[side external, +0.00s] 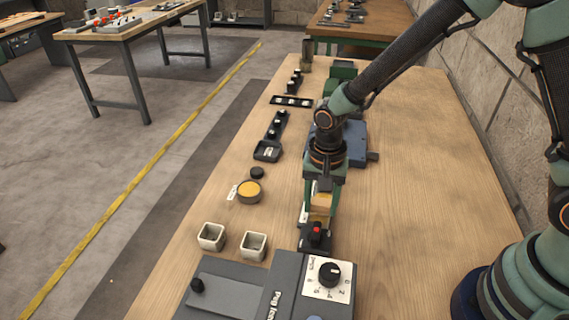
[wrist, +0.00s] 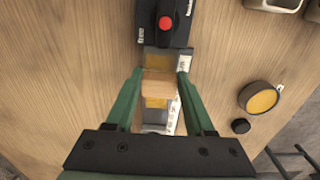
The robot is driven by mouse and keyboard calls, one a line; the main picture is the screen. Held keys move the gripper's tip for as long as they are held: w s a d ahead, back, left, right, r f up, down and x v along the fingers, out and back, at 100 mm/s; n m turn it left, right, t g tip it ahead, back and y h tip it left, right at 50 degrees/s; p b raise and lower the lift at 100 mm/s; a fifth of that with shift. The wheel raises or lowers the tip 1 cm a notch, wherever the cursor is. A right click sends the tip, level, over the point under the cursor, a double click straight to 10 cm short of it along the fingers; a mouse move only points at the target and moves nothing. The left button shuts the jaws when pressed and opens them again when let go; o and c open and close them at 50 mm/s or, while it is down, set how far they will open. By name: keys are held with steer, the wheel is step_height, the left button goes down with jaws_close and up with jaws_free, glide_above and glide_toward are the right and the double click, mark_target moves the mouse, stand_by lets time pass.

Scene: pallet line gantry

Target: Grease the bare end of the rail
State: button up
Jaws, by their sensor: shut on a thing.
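My gripper (side external: 318,211) is shut on a light wooden block (wrist: 158,84), which sits between the two green fingertips. The block is over a grey rail (wrist: 155,116), and I cannot tell whether it touches it. Yellow patches show on the rail on both sides of the block in the wrist view. The rail's far end meets a dark unit with a red knob (wrist: 165,23), also in the side view (side external: 316,231). Much of the rail is hidden by the block and fingers. A round tin of yellow grease (side external: 249,191) stands open to the left, also in the wrist view (wrist: 262,97).
A small black disc (side external: 257,172) lies beside the tin. Two square pale cups (side external: 211,236) (side external: 253,246) and a grey box with a dial (side external: 328,274) stand in front. Dark fixtures (side external: 268,151) line the table's left side. The wooden table's right side is largely clear.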

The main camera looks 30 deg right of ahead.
steer(key=shift+s+a, duration=0.65)
steer(key=shift+r, duration=0.25)
step_height(320, 180, up, 8)
steer(key=shift+f, duration=0.2)
steer(key=shift+a, duration=0.1)
